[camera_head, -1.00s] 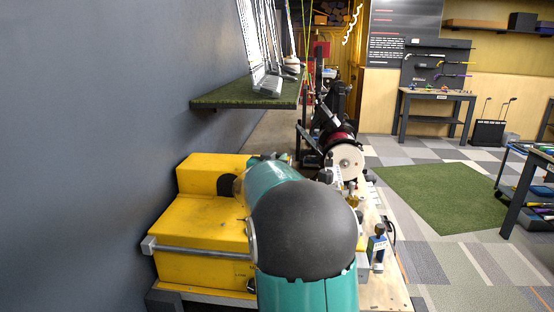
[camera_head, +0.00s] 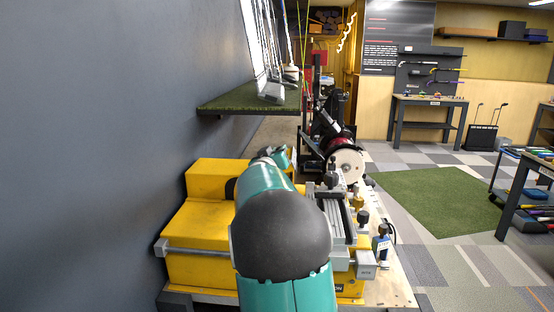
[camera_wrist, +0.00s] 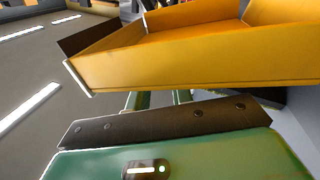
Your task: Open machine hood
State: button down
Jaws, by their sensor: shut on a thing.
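The yellow machine (camera_head: 203,223) stands against the wall at the left in the head view, with a silver bar (camera_head: 195,248) along its near side. My teal arm covers its middle and right part, and my gripper is hidden there. In the wrist view, the yellow machine hood (camera_wrist: 190,62) spans the upper half as a folded, tilted panel with a bright edge at its left corner. My gripper (camera_wrist: 160,98) lies just under the hood's lower edge and is shut on it. The exact contact is mostly hidden. I cannot tell how far the hood is raised.
A green-topped shelf (camera_head: 250,103) with clubs juts from the wall above the machine. A grey ridged part (camera_head: 330,213) and a blue bottle (camera_head: 381,242) sit at the machine's right. A dark red-and-white reel machine (camera_head: 347,160) stands behind. The green mat (camera_head: 430,200) is clear.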

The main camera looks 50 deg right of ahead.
jog(key=w+r+n, duration=0.1)
jog(key=a+n+t, duration=0.1)
jog(key=n, duration=0.1)
jog(key=shift+w+a+r, duration=0.25)
jog(key=shift+w+r, duration=0.1)
jog(key=shift+r, duration=0.05)
jog(key=n, duration=0.1)
jog(key=w+a+r+n, duration=0.1)
jog(key=n, duration=0.1)
jog(key=shift+w+a+r+t, duration=0.1)
jog(key=shift+w+t, duration=0.2)
jog(key=shift+t, duration=0.1)
jog(key=n, duration=0.1)
jog(key=w+n, duration=0.1)
jog(key=a+n, duration=0.1)
jog(key=shift+w+a+r+t, duration=0.1)
jog(key=shift+w+r+t, duration=0.15)
jog(key=shift+t, duration=0.15)
jog(key=shift+w+a+r+n+t, duration=0.1)
jog(key=shift+w+a+n+t, duration=0.25)
jog(key=shift+n, duration=0.6)
jog(key=shift+w+a+n+t, duration=0.15)
jog(key=shift+w+a+n, duration=0.3)
jog(key=shift+n, duration=0.5)
jog(key=shift+w+d, duration=0.1)
jog(key=c, duration=1.2)
grip_release()
jog(key=shift+c, duration=0.2)
